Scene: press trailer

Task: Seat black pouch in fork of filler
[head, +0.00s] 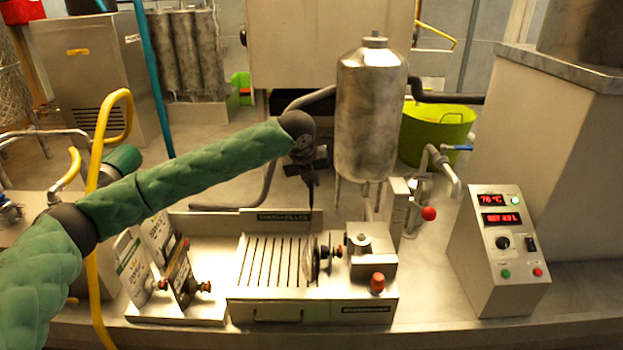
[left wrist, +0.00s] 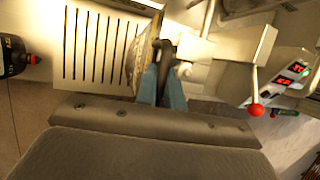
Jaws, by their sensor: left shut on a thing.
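My left gripper (head: 312,232) points down over the filler (head: 262,300), its fingers shut on a thin pouch (head: 311,262). The pouch hangs nearly edge-on at the right end of the slotted plate, its dark and red spout toward the filler's head (head: 368,262). Its colour is hard to tell. In the left wrist view the blue fingers (left wrist: 162,85) close at its edge (left wrist: 142,55), near a dark fork-like part. I cannot tell whether the spout sits in the fork. A dark pouch with a label (head: 180,276) stands in the left tray. My right gripper is not in view.
Two pale pouches (head: 133,268) stand in the tray beside the dark one. A red-knobbed lever (head: 428,213) and a steel tank (head: 372,115) stand behind the filler's head. A control box (head: 498,250) is at right. A yellow hose (head: 94,200) rises at left.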

